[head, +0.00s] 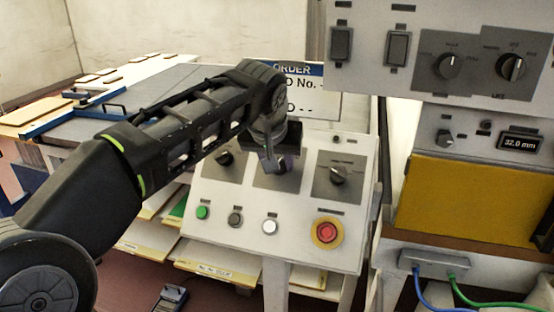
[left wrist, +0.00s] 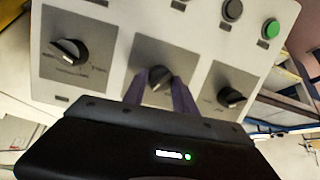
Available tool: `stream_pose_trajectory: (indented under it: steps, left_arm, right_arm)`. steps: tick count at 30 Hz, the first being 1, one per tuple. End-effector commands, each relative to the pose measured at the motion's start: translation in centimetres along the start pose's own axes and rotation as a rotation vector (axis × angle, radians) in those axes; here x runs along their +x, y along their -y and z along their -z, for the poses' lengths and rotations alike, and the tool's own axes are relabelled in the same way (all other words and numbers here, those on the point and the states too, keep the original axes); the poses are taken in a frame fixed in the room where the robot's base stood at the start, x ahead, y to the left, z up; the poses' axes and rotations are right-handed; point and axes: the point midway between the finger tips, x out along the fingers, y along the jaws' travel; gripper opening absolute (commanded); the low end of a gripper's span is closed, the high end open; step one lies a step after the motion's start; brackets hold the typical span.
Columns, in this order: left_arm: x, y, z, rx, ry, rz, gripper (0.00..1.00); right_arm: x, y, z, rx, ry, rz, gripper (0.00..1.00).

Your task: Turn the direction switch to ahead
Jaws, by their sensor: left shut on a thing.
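A sloped white control panel (head: 225,224) carries three dark rotary switches on grey plates in a row. My left gripper (head: 277,166) is at the middle switch and mostly covers it in the head view. In the left wrist view its two fingers (left wrist: 158,84) are shut on the middle switch knob (left wrist: 157,74), one finger on each side. The left switch (head: 223,158) and right switch (head: 339,173) stand free on either side. The plate lettering is too small to read, so I cannot tell which setting the held knob points to. My right gripper is not in view.
Below the switches are a green button (head: 202,212), a grey button (head: 235,219), a white button (head: 269,227) and a red emergency button (head: 326,232). An order sign (head: 318,98) stands behind the panel. A cabinet with more knobs and a display (head: 519,142) is at right.

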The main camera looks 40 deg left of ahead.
Motion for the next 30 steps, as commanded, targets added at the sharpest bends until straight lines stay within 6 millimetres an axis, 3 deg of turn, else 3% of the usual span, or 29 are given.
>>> stream_pose_trajectory:
  steps: [12,29,30]
  left_arm:
    - [0.07,-0.14,-0.12,0.248,-0.013,0.046,0.0]
    - [0.05,-0.11,-0.11,0.288,-0.016,0.054,0.0]
    - [0.06,-0.11,-0.11,0.287,-0.016,0.054,0.36]
  right_arm:
    - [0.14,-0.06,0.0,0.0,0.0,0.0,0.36]
    - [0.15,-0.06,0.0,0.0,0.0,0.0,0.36]
    - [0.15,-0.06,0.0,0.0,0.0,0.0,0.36]
